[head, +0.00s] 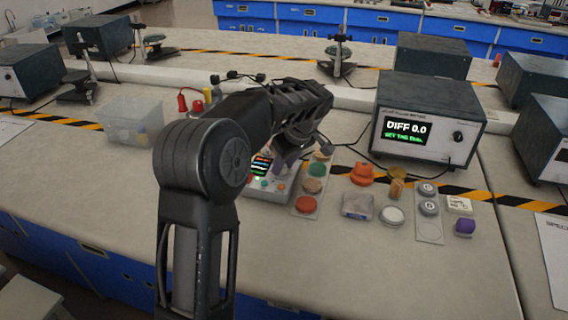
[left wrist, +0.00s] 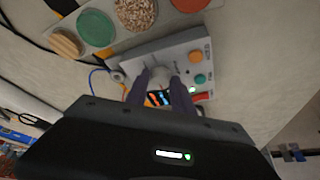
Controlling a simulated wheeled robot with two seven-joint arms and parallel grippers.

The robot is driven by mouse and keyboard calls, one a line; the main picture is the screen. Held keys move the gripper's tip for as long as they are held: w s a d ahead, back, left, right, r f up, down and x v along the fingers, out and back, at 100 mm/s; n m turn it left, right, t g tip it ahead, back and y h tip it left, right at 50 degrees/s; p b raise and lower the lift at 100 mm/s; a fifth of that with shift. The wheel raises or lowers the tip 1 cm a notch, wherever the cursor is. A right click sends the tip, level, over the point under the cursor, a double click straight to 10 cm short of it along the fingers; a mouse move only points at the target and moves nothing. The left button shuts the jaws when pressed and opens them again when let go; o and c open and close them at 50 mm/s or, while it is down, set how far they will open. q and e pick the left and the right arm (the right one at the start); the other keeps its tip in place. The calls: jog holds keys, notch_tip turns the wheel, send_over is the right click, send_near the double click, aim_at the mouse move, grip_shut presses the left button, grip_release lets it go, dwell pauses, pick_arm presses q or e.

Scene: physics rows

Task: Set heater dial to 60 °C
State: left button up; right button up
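The heater control box (head: 271,190) is a small light-grey unit with a lit screen on the bench, partly hidden behind my left arm. The left wrist view shows the box (left wrist: 205,50) close up, with orange and teal buttons and a pale round dial (left wrist: 160,75). My left gripper (head: 286,165) is over the box, its purple fingers pointing down. In the left wrist view its fingertips (left wrist: 160,79) are on either side of the dial and seem to touch it. The dial's setting and the screen text cannot be read. My right gripper is not in view.
A calorimeter-like box (head: 428,115) behind reads "DIFF 0.0" and "SET THE DIAL". A strip of coloured discs (head: 306,204) lies right beside the control box. An orange weight (head: 361,175), a white dish (head: 391,215) and a clear bin (head: 134,122) stand nearby.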

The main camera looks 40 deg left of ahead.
pick_arm(q)
grip_shut()
